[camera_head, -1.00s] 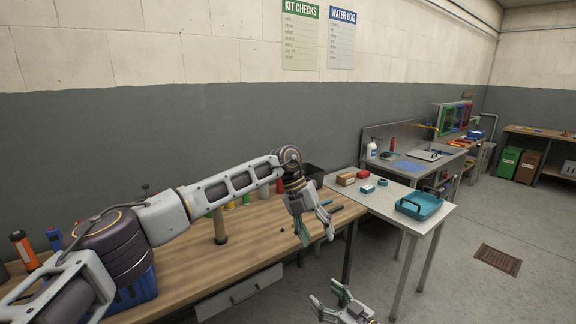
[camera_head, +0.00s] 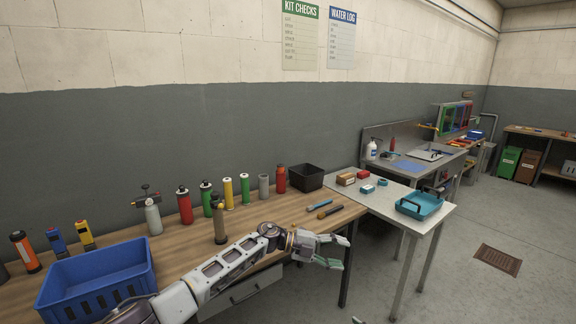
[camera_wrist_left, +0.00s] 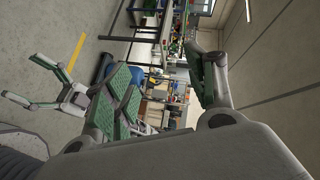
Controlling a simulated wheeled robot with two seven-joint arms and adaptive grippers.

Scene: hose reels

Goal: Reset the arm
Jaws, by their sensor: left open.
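My left arm comes in from the lower left in the head view. My left gripper (camera_head: 345,252) is open and empty, pointing right beyond the wooden bench's front edge. In the left wrist view its two fingers (camera_wrist_left: 163,85) stand wide apart with nothing between them. My right gripper (camera_wrist_left: 22,80) shows at the left of the left wrist view, its fingers spread and empty. Only a tip of it appears at the bottom of the head view.
The wooden bench (camera_head: 190,245) holds a blue crate (camera_head: 98,285), several bottles and cylinders, and a black bin (camera_head: 306,177). A grey table (camera_head: 385,197) with a teal tray (camera_head: 420,205) stands to the right. The floor beyond is open around a drain grate (camera_head: 498,259).

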